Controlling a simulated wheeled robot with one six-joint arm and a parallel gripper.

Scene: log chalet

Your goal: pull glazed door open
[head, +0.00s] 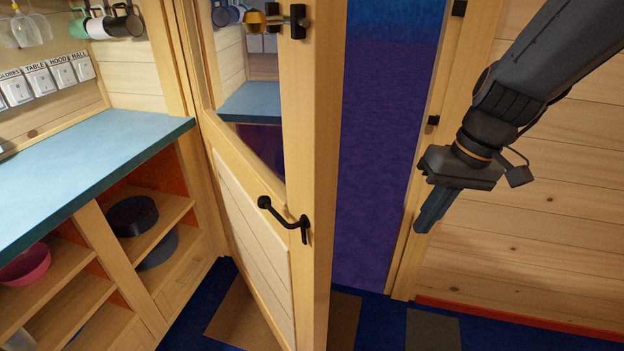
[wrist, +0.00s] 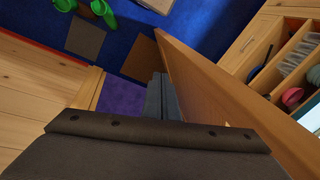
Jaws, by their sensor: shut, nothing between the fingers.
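The glazed door (head: 312,150) stands ajar in the head view, its edge toward me, with a clear gap between it and the frame on the right. Its black lever handle (head: 285,217) is on the lower middle of the door, with a black latch fitting (head: 295,20) higher up. My gripper (head: 430,215) is to the right of the door, apart from the handle, in front of the right door post. Its fingers are shut and empty. In the wrist view the fingers (wrist: 162,97) point down beside the door's edge (wrist: 175,60); whether they touch it I cannot tell.
A blue counter (head: 90,180) with open shelves stands left of the door. A log wall (head: 530,220) is on the right. Dark blue floor with brown mats (head: 432,330) lies below. Green shoes (wrist: 100,10) lie on the floor in the wrist view.

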